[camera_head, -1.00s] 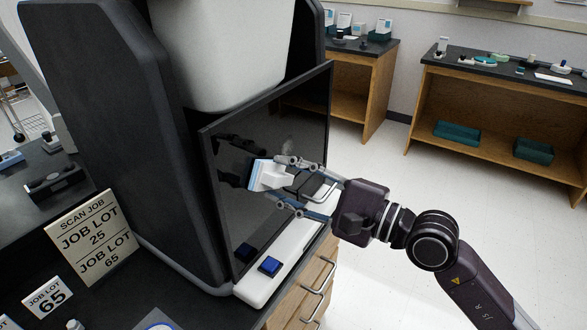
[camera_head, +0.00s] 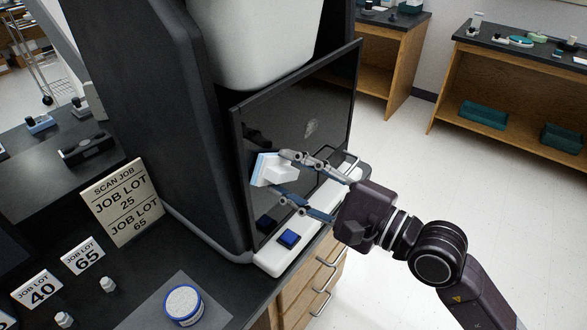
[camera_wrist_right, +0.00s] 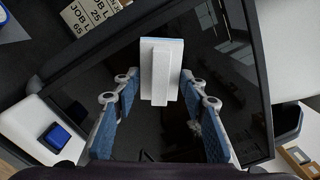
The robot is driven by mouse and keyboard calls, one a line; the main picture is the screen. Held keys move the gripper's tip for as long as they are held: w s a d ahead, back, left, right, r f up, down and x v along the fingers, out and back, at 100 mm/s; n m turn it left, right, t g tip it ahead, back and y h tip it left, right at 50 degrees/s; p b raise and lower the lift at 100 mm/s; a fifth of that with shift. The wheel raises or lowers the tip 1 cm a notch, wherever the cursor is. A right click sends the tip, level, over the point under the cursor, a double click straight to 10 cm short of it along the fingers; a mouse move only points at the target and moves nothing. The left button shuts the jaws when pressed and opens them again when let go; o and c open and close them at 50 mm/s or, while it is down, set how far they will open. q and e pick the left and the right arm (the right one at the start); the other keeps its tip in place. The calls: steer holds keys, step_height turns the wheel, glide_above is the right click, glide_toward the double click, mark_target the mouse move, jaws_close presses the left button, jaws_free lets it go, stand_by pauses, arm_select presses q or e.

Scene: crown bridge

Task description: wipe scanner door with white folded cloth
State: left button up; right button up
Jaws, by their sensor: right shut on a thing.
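The scanner door (camera_head: 335,90) is a dark, glossy framed panel on the front of the large black scanner. A pale smudge (camera_head: 311,128) shows on it, above and right of the cloth. The white folded cloth (camera_head: 272,172), a white block with a pale blue edge, is at the lower left part of the door. My right gripper (camera_head: 283,174) is shut on it, one finger above and one below. In the right wrist view the cloth (camera_wrist_right: 160,70) sits between the fingertips, before the dark door; whether it touches the glass I cannot tell. My left gripper is not in view.
A white ledge with a blue button (camera_head: 289,238) runs below the door. Job lot signs (camera_head: 122,203), small white bottles and a blue-rimmed round container (camera_head: 184,304) stand on the dark counter. A wooden bench (camera_head: 505,90) stands at the back right. The floor at right is clear.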

steer(key=shift+s+d+f+b, duration=0.15)
steer(key=shift+s+d+b, duration=0.15)
steer(key=shift+d+b, duration=0.2)
steer(key=b+v, duration=0.2)
steer(key=v, duration=0.1)
steer(key=shift+s+d, duration=0.1)
steer(key=shift+d, duration=0.15)
steer(key=shift+s+d, duration=0.25)
steer(key=shift+d, duration=0.05)
steer(key=shift+s+d, duration=0.2)
steer(key=shift+d, duration=0.05)
